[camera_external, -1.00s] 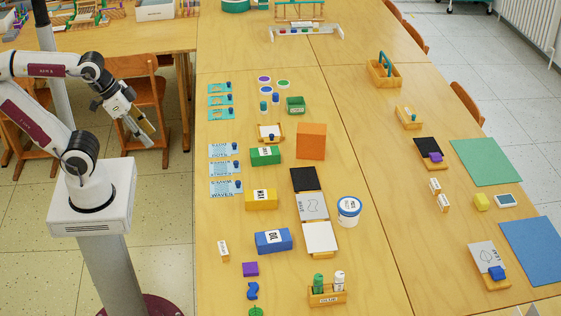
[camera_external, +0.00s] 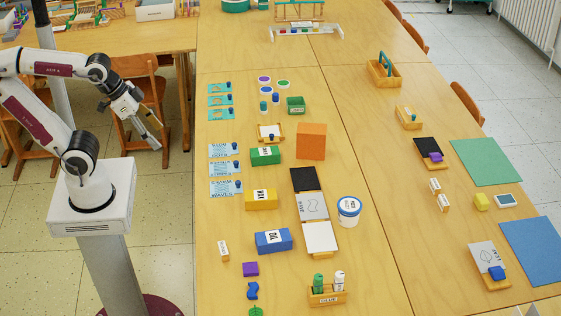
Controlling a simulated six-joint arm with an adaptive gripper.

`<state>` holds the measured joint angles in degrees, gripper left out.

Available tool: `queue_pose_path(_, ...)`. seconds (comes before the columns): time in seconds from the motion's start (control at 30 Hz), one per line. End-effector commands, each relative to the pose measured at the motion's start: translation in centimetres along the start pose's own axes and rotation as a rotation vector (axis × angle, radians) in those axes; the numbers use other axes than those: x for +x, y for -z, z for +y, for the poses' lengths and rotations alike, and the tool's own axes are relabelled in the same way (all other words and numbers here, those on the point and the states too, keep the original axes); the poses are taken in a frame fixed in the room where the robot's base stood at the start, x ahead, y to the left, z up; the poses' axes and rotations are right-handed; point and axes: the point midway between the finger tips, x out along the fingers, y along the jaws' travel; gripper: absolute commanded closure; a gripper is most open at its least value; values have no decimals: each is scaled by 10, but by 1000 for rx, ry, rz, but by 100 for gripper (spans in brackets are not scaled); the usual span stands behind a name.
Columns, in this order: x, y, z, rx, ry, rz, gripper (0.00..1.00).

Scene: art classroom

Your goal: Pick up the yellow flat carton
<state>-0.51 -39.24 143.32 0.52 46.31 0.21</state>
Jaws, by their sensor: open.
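The yellow flat carton (camera_external: 261,199), with a white label, lies on the table's left part, between the green carton (camera_external: 265,155) and the blue carton (camera_external: 273,240). My gripper (camera_external: 152,141) is open and empty. It hangs off the table's left side, up and to the left of the yellow carton, well apart from it, with fingers angled down to the right.
Blue printed cards (camera_external: 225,169) lie along the left edge. An orange block (camera_external: 311,141), black and white panels (camera_external: 312,206) and a white tub (camera_external: 348,211) stand right of the cartons. A wooden chair (camera_external: 140,100) is behind my gripper.

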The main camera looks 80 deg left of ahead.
Motion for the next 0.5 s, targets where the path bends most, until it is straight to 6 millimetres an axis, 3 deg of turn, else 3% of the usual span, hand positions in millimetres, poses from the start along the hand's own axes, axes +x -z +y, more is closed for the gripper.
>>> queue_pose_path(0.5,73,67,-16,17,35,98,39)
